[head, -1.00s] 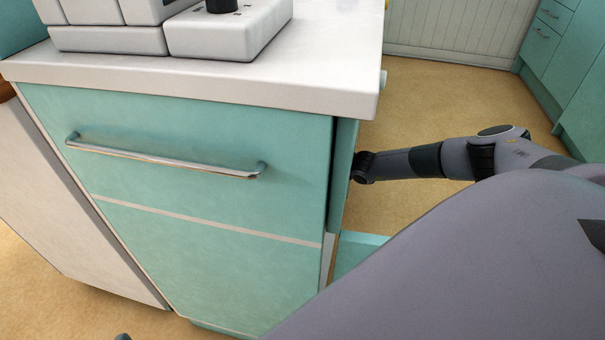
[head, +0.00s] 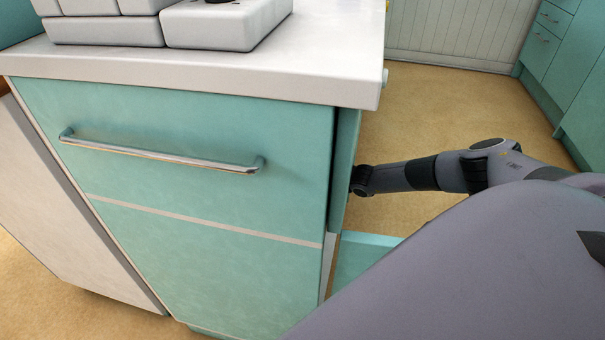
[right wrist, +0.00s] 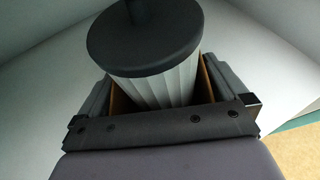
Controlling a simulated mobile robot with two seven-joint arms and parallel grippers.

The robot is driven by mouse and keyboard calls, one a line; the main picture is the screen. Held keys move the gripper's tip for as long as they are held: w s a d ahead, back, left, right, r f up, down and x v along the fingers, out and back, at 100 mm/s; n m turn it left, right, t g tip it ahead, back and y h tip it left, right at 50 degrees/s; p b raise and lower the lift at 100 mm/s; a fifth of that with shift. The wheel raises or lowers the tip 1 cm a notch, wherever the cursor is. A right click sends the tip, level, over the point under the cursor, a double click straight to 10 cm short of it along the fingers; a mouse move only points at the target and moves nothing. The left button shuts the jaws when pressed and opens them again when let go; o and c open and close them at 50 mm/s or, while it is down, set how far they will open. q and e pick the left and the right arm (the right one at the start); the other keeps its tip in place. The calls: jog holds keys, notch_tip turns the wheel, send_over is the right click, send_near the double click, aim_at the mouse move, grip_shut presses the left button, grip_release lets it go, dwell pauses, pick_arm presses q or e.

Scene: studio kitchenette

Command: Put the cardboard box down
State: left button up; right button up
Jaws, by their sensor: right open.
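No cardboard box can be made out in either view. My right gripper (right wrist: 160,78) is open in the right wrist view. Its two fingers stand either side of a white fluted container with a dark round lid (right wrist: 145,38), and tan strips show along their inner sides. I cannot tell whether the fingers touch the container. In the head view, my right arm reaches behind the teal cabinet (head: 190,245) on its right side, and the gripper itself is hidden there. My left gripper is not in view.
The white countertop (head: 320,75) carries a light grey appliance (head: 215,25). A chrome handle (head: 160,155) juts from the cabinet front. An open teal panel (head: 345,170) stands at its right edge. Tan floor (head: 440,100) lies clear beyond, and pale surfaces surround the gripper.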

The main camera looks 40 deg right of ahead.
pick_arm(q)
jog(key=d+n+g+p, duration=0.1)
jog(key=p, duration=0.1)
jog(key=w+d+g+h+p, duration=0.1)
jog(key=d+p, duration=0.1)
jog(key=p, duration=0.1)
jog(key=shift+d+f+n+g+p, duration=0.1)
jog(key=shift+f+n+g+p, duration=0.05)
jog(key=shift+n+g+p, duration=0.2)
pick_arm(e)
jog(key=v, duration=1.2)
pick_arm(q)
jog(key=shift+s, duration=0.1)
